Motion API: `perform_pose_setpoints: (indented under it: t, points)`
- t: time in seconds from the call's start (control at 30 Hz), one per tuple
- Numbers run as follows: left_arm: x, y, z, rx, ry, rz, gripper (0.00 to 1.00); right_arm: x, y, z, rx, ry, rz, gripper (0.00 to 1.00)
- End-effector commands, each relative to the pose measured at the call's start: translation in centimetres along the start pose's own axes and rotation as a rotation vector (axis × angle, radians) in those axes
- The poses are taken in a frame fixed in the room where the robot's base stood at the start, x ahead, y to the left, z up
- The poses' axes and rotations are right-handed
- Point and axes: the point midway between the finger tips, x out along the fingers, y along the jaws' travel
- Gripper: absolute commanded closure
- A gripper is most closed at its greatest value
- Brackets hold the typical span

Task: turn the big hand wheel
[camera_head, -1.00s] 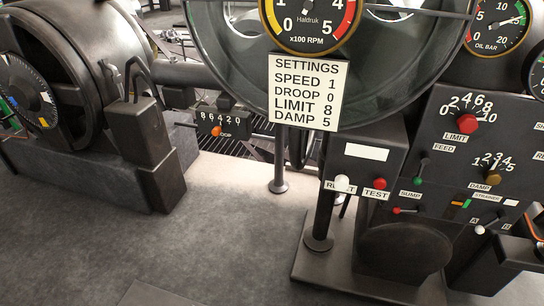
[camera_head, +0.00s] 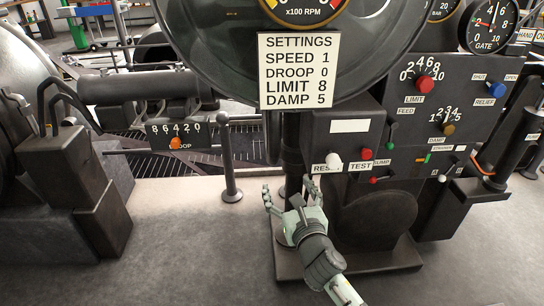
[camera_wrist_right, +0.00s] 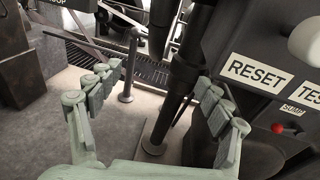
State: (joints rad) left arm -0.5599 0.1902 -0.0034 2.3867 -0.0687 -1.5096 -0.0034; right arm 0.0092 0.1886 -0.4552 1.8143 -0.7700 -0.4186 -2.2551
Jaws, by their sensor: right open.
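No part in view is clearly the big hand wheel. A large dark round body (camera_head: 215,62) with a thick rim fills the top middle of the head view behind the settings sign, cut off by the top edge. I cannot tell whether it is the hand wheel. My right gripper (camera_head: 290,188) is open and empty, below the sign and left of the reset and test panel. In the right wrist view its spread fingers (camera_wrist_right: 155,85) have a dark post beyond them and nothing between them. My left gripper is not in view.
A control panel (camera_head: 470,107) with a red limit knob (camera_head: 425,83) and levers stands at right. The RESET knob (camera_head: 334,161) is close to my right gripper. A thin post (camera_head: 230,165) and the droop box (camera_head: 178,136) are at left. Grey floor (camera_head: 180,265) is free in front.

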Motion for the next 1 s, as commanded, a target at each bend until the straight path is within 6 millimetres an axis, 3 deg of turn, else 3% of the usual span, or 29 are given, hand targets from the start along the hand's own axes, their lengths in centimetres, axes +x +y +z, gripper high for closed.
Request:
perform_pose_setpoints:
  t: [0.03,0.07,0.27,0.7,1.0]
  points:
    - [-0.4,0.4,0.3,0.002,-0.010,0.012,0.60,0.6,0.5,4.7,-0.041,-0.094,0.015,0.52]
    - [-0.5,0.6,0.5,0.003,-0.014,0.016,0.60,0.6,0.5,4.9,-0.051,-0.098,0.012,0.52]
    - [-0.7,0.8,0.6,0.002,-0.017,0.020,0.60,1.8,0.4,4.7,-0.062,-0.093,0.008,0.52]
    - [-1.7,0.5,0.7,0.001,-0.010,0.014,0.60,7.8,0.5,4.9,-0.059,-0.087,0.008,0.52]
    - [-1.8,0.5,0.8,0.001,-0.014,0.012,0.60,8.4,0.5,4.9,-0.059,-0.085,0.008,0.52]
